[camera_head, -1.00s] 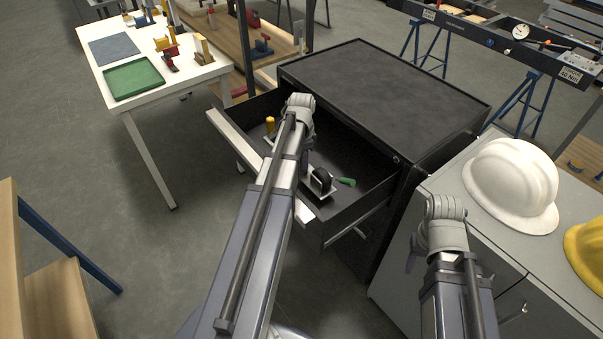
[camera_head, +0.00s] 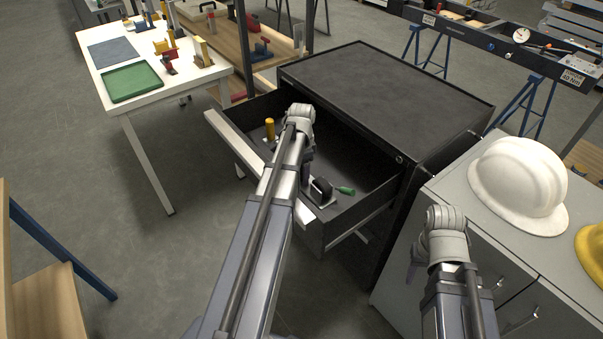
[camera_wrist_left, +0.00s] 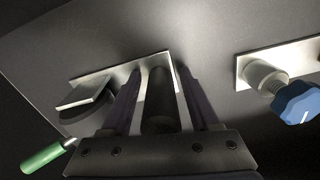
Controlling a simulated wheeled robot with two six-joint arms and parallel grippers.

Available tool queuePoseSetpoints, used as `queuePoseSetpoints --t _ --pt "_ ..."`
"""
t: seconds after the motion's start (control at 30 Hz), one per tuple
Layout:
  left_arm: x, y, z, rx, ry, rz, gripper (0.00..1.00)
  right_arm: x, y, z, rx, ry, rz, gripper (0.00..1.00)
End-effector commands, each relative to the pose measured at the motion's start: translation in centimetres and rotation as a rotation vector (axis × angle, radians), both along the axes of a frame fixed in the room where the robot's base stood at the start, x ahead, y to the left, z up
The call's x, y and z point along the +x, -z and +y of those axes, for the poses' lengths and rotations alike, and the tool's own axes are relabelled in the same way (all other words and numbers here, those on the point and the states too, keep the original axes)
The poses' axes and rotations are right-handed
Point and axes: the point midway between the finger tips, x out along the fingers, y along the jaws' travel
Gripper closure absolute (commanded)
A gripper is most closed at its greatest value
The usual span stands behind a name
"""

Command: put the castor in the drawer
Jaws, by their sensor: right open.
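The drawer (camera_head: 345,222) is pulled out of a black cabinet. In it, a black rounded piece with a pale plate (camera_head: 320,189), which looks like a castor, lies beside a green handle (camera_head: 345,191). The wrist view shows this piece at left (camera_wrist_left: 90,88). My left gripper (camera_wrist_left: 158,72) reaches down into the drawer. Its fingers are apart on either side of a dark cylindrical part (camera_wrist_left: 160,100) on a pale plate, with gaps visible. I cannot tell whether that part is also a castor. My right gripper (camera_head: 416,262) is partly hidden behind its wrist beside the grey cabinet.
A yellow upright piece (camera_head: 270,129) stands in the drawer. A blue knob (camera_wrist_left: 298,102) on a pale plate is right of my left gripper. The cabinet top (camera_head: 385,88) is clear. White (camera_head: 518,185) and yellow helmets sit on the grey cabinet. A white table (camera_head: 120,62) stands far left.

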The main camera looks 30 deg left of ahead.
Motion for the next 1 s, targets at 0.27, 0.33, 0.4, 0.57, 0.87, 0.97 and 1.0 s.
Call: queuePoseSetpoints --t 0.27,0.33,0.4,0.57,0.87,0.97,1.0 --pt "0.0 0.0 0.0 0.0 0.0 0.0 0.31 0.0 0.0 0.0 0.0 0.0 0.0 0.5" --pt "0.0 -0.1 0.0 0.0 0.0 0.0 0.31 0.0 -0.1 0.0 0.0 0.0 0.0 0.5" --pt "0.0 -0.3 0.0 0.0 0.0 0.0 0.31 0.0 -0.3 0.0 0.0 0.0 0.0 0.5" --pt "0.0 -1.3 0.0 0.0 0.0 0.0 0.31 0.0 -1.3 0.0 0.0 0.0 0.0 0.5" --pt "0.0 -5.1 0.0 0.0 0.0 0.0 0.31 0.0 -5.1 0.0 0.0 0.001 0.0 0.5" --pt "0.0 -6.7 0.0 0.0 0.0 0.0 0.31 0.0 -6.7 0.0 0.0 0.001 0.0 0.5" --pt "0.0 -7.3 0.0 0.0 0.0 0.0 0.31 0.0 -7.3 0.0 0.0 0.001 0.0 0.5"
